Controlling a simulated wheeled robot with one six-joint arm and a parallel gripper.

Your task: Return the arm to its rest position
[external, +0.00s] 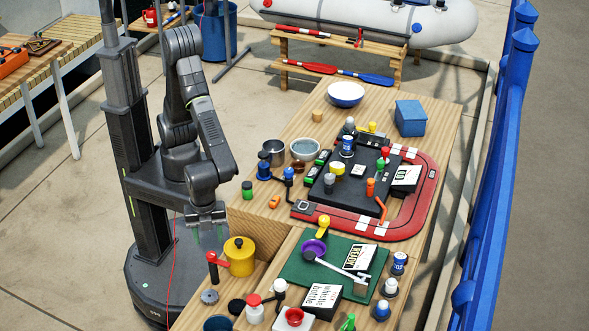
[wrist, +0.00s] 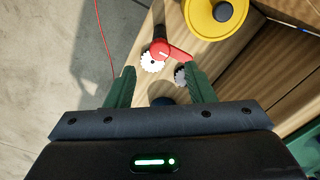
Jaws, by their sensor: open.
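My arm is folded beside the column, left of the wooden table (external: 432,118). My gripper (external: 208,238) points down near the table's left edge in the external view. In the wrist view my gripper (wrist: 160,78) has its two green fingers spread apart with nothing held between them. In the external view the red handle (external: 214,260) stands just right of and below my gripper.
A yellow pot (external: 239,256) with a dark knob stands close right of my gripper. A blue railing (external: 500,150) runs along the right. The floor left of my base is open.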

